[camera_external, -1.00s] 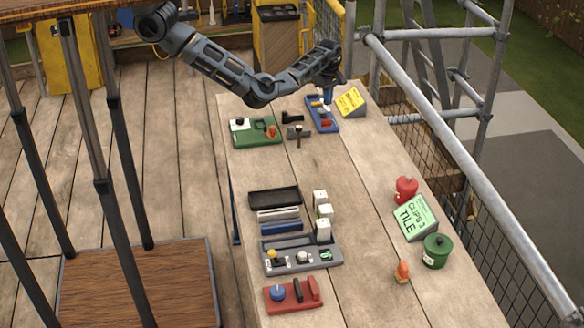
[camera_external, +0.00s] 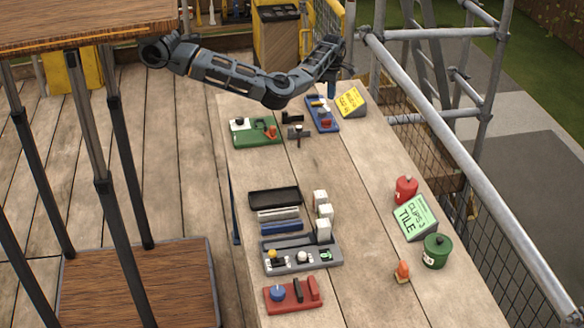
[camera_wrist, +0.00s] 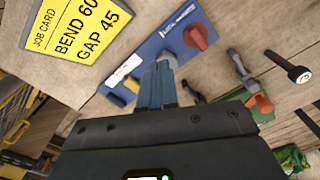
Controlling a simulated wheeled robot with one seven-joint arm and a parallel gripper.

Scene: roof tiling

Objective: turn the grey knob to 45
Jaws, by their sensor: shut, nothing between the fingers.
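The blue panel (camera_external: 313,101) lies at the far end of the bench; in the wrist view it is a blue board (camera_wrist: 178,37) with a red knob (camera_wrist: 196,36) and a white label (camera_wrist: 124,69). A small grey part, seemingly the grey knob (camera_wrist: 168,57), shows just beyond my fingertips, mostly hidden by them; its setting cannot be read. My gripper (camera_external: 331,97) is shut and empty over the panel, its blue fingers (camera_wrist: 160,68) pointing at it. Contact with the knob cannot be told. A yellow job card (camera_wrist: 82,27) reads "BEND 60 GAP 45".
A green panel (camera_external: 257,140) and dark tools (camera_external: 298,132) lie near the blue panel. Nearer are a grey tray (camera_external: 325,262), a red panel (camera_external: 285,306), white blocks (camera_external: 320,197) and a green pot (camera_external: 436,252).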

